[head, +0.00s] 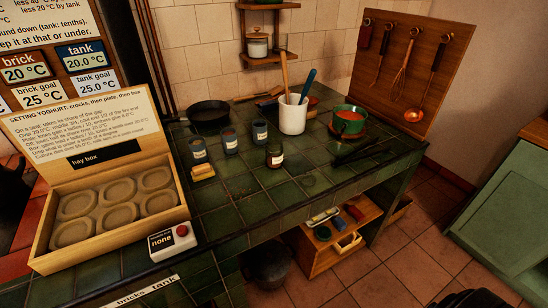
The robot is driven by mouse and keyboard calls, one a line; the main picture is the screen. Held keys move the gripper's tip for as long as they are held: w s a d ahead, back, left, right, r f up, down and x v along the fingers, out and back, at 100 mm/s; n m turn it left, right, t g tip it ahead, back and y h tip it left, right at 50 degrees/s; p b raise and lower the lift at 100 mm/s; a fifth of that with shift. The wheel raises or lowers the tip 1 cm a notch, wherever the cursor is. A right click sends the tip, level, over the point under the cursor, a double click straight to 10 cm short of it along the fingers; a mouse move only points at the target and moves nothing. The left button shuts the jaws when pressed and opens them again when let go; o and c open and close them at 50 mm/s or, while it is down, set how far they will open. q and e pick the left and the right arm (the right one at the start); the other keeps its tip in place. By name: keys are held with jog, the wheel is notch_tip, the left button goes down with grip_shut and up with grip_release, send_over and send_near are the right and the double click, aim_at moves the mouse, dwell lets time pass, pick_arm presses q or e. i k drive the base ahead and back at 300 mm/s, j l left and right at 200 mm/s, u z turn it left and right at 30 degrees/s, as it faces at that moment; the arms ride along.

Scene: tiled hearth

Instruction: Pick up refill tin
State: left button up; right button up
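I cannot tell for sure which thing is the refill tin. A small dark jar with a pale label (274,155) stands upright on the green tiled counter (310,180). Three blue-grey labelled cups stand to its left and behind it: a left one (199,150), a middle one (230,141) and a right one (260,132). Neither of my grippers shows clearly in the head view. A black shape is cut off at the bottom right edge, and I cannot tell what it is.
An open hay box (42,235) with round hollows stands at the left, beside a red-button unit (170,241). A pan (209,113), a white utensil crock (292,117) and a green pot (347,121) stand toward the back. A wooden shelf (318,264) holds small items below. The counter's front middle is clear.

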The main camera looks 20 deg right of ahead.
aim_at(228, 135)
jog(key=l+u, duration=0.45)
jog(key=k+l+u, duration=0.15)
jog(key=u, duration=0.3)
jog(key=k+l+u, duration=0.15)
jog(key=l+u, duration=0.2)
jog(key=u, duration=0.15)
